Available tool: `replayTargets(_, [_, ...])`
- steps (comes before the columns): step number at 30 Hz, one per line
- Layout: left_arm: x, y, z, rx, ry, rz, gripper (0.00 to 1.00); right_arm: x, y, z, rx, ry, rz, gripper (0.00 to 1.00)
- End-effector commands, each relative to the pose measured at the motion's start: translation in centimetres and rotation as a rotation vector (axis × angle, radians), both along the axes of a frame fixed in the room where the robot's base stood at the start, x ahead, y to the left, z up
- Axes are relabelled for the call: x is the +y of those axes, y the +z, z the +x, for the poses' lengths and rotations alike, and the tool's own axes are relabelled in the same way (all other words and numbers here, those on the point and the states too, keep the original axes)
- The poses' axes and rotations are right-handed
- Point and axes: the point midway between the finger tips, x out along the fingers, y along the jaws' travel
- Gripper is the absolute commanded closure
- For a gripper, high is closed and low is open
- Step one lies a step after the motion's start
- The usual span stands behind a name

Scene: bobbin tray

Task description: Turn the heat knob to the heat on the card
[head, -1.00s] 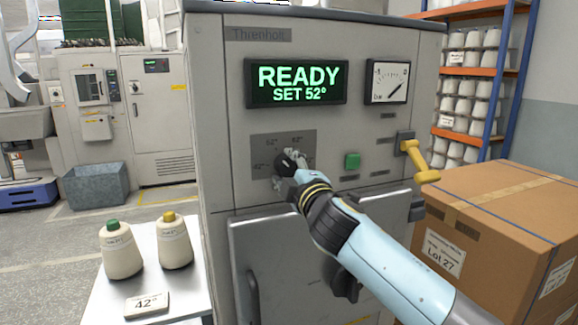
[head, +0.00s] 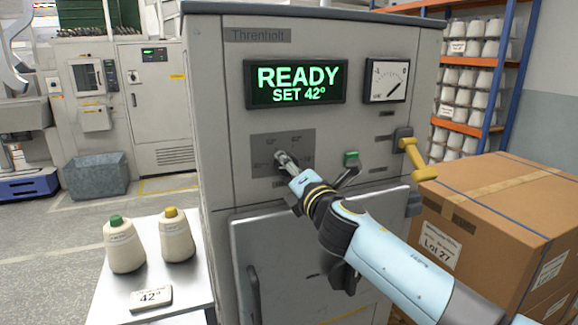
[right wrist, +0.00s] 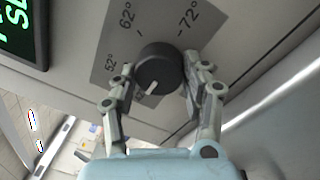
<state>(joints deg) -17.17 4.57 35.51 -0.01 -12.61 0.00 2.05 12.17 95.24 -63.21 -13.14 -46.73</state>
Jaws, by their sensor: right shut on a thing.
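The card (head: 151,297) on the white side table reads 42°. The display (head: 296,82) on the grey machine reads READY, SET 42°. The black heat knob (right wrist: 160,68) sits on a dark dial plate (head: 302,148); its white pointer mark points down-left in the right wrist view, past the 52° label. My right gripper (right wrist: 162,80) is shut on the knob, one finger on each side. In the head view my right gripper (head: 286,163) mostly covers the knob. My left gripper is out of view.
A green button (head: 351,158) and a yellow lever (head: 412,158) are right of the dial. A gauge (head: 387,81) is above. A large carton (head: 500,215) stands at right.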

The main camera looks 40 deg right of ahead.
Motion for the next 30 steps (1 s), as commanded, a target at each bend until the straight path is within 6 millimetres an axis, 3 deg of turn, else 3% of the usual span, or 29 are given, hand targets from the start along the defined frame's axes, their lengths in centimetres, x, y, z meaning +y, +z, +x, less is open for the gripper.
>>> replayTargets(19, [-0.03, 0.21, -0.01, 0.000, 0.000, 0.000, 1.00, 0.00, -0.29, -0.07, 0.016, 0.000, -0.048, 0.85])
replayTargets(20, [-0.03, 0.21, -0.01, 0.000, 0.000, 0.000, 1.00, 0.01, -0.29, -0.07, 0.016, 0.000, -0.048, 0.50])
replayTargets(21, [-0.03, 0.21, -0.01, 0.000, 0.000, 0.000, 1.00, 0.01, -0.29, -0.07, 0.016, 0.000, -0.047, 0.45])
replayTargets(25, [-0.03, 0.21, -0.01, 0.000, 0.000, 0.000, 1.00, -0.01, -0.20, -0.05, 0.015, 0.000, -0.047, 0.29])
replayTargets(30, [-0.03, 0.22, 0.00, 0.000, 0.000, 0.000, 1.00, -0.01, -0.13, -0.03, 0.013, 0.001, -0.047, 0.29])
